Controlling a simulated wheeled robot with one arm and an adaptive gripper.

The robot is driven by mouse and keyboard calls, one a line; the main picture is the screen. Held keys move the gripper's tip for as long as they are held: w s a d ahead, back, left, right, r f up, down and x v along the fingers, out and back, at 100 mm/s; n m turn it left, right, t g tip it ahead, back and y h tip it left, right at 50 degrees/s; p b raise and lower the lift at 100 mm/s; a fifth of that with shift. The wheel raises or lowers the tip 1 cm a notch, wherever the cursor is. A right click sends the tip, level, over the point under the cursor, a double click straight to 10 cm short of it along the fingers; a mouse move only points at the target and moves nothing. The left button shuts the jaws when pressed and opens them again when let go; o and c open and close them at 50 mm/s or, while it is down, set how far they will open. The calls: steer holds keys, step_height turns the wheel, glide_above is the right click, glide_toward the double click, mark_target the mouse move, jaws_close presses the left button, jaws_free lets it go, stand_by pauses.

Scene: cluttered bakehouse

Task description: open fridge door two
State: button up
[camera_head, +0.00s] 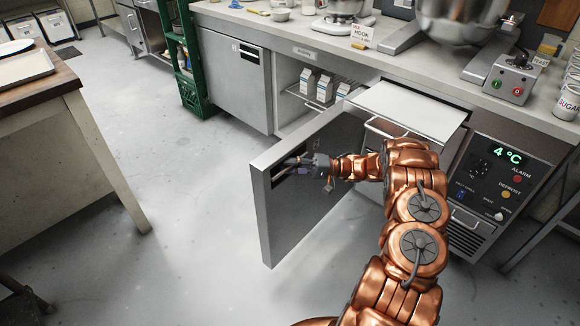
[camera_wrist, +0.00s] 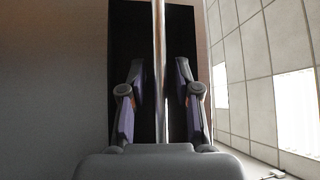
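One steel fridge door (camera_head: 296,225) stands swung well out from the counter front, with an open bay visible behind it. A dark handle recess (camera_head: 263,180) is near its free edge. My gripper (camera_head: 303,161) is at this recess, reached from the right by my copper arm. In the wrist view, the gripper's two fingers (camera_wrist: 159,65) are apart, one on each side of a shiny upright bar (camera_wrist: 159,100) in front of the dark recess. Gaps show between the bar and both fingertips. Another steel fridge door (camera_head: 237,82), further left, is closed.
Milk cartons (camera_head: 324,88) stand on a wire shelf in the open bay. A steel panel (camera_head: 412,108) juts out right of the bay, beside the control panel (camera_head: 497,180) reading 4 °C. A wooden-topped table (camera_head: 62,82) stands left. The floor between (camera_head: 180,200) is clear.

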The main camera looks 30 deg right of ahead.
steer(key=shift+d, duration=0.1)
steer(key=v, duration=1.2)
steer(key=shift+s+r, duration=0.1)
stand_by(0.5)
